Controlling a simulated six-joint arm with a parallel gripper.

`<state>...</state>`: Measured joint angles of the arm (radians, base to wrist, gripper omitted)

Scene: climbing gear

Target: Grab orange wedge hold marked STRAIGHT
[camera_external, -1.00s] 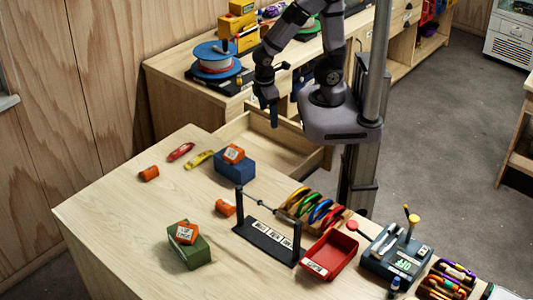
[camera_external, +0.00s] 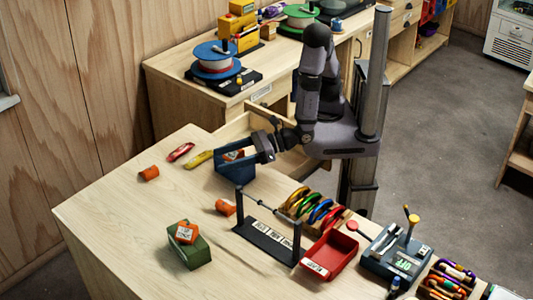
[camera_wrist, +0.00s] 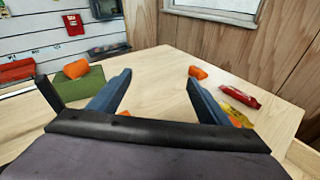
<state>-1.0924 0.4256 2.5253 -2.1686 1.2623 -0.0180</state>
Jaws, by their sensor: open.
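Another labelled orange hold (camera_external: 186,232) sits on a green block (camera_external: 196,252); both show in the wrist view too, hold (camera_wrist: 76,68) and block (camera_wrist: 85,82). I cannot read STRAIGHT on either label. Two more orange pieces lie on the table, one at far left (camera_external: 149,173) and one mid-table (camera_external: 224,207). In the wrist view, the space between the fingertips (camera_wrist: 160,76) is empty.
A red item (camera_external: 180,152) and a yellow item (camera_external: 198,159) lie left of the blue block. A black stand with a bar (camera_external: 268,240), a carabiner rack (camera_external: 313,207) and a red tray (camera_external: 330,254) stand to the right. The front left tabletop is clear.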

